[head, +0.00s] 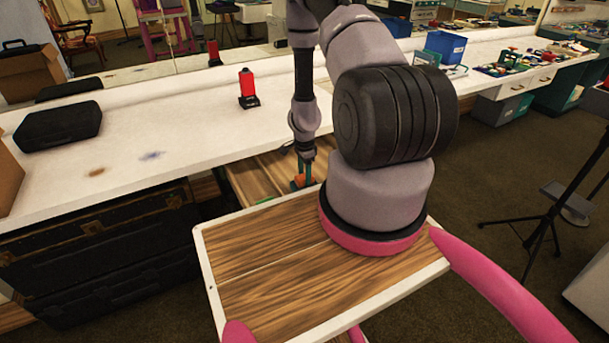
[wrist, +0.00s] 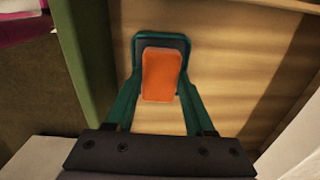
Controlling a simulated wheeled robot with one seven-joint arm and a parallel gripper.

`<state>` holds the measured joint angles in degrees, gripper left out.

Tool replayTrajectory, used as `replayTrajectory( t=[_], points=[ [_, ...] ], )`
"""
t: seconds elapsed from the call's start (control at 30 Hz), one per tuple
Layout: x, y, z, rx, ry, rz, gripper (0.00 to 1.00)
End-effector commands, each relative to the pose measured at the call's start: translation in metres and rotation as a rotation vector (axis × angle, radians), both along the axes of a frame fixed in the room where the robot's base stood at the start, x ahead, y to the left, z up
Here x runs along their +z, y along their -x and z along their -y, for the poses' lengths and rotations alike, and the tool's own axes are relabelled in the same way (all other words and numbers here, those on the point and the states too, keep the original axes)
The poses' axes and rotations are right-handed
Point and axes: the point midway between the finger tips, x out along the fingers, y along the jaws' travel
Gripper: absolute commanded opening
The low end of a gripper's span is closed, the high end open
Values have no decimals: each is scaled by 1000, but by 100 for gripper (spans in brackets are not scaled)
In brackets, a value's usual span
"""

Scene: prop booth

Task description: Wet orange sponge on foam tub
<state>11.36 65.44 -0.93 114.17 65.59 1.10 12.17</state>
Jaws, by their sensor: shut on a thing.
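The orange sponge (wrist: 162,76) is between the fingers of my gripper (wrist: 162,92), which is shut on it. In the head view, the sponge (head: 299,181) is a small orange patch at my gripper (head: 304,177), over the open drawer. In the head view I cannot make out the tub.
The open wooden drawer (head: 252,183) lies below the white counter (head: 150,125). Its green edge (wrist: 84,60) is close beside my gripper. A red and black device (head: 248,88) and a black case (head: 58,126) stand on the counter. A tripod (head: 548,215) stands right.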

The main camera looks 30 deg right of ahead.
Motion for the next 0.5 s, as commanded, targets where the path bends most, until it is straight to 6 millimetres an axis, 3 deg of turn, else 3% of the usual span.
replayTrajectory(
  t=[0.5],
  points=[
    [-7,0,0,0,0,-1,9]
  ],
)
